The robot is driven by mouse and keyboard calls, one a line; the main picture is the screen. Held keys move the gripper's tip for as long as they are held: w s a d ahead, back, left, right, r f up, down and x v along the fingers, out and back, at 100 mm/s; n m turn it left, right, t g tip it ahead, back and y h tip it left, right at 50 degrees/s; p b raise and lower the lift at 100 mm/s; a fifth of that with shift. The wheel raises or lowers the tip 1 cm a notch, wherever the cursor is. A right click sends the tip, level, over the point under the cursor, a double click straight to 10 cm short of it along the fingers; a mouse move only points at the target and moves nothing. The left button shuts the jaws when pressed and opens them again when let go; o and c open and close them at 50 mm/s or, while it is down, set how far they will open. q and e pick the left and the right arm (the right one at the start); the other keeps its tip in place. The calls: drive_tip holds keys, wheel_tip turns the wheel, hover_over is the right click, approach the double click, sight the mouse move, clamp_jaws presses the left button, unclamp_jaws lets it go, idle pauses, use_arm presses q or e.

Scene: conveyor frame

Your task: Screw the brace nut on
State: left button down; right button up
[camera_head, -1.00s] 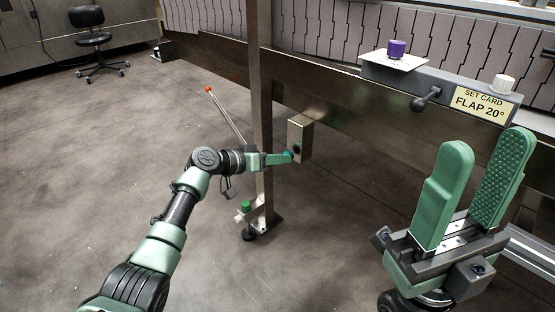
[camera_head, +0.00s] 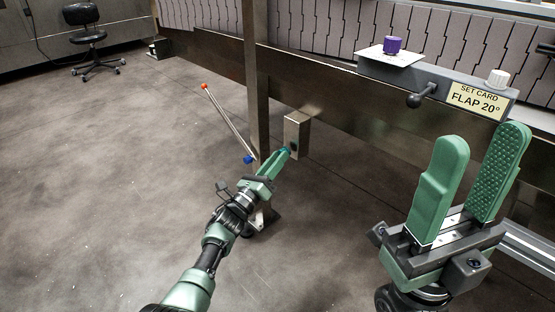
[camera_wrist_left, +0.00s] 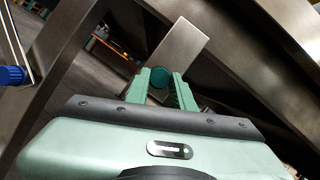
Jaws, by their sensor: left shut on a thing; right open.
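My left gripper (camera_head: 280,157) is shut on a small teal round nut (camera_head: 285,150) at the face of a metal block (camera_head: 299,131) under the frame beam. The left wrist view shows the teal nut (camera_wrist_left: 159,76) between my left fingertips (camera_wrist_left: 160,84), in front of the block (camera_wrist_left: 180,46). Whether it is seated on a thread is hidden. A thin brace rod (camera_head: 226,121) leans by the upright post, with a red tip (camera_head: 204,86) above and a blue knob (camera_head: 249,159) below. My right gripper (camera_head: 480,150) is open and empty at the right.
The upright post (camera_head: 257,90) stands just left of the block. A control box with a purple knob (camera_head: 393,45), a white knob (camera_head: 497,78), a black lever (camera_head: 416,99) and a "FLAP 20°" card (camera_head: 474,101) is at upper right.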

use_arm(q)
drive_tip(key=c, duration=1.6)
unclamp_jaws()
drive_tip(key=m+h, duration=0.1)
drive_tip(key=m, duration=0.2)
drive_tip(key=shift+w+a+g+h, duration=0.1)
drive_tip(key=shift+g+h, duration=0.2)
drive_tip(key=o, duration=0.5)
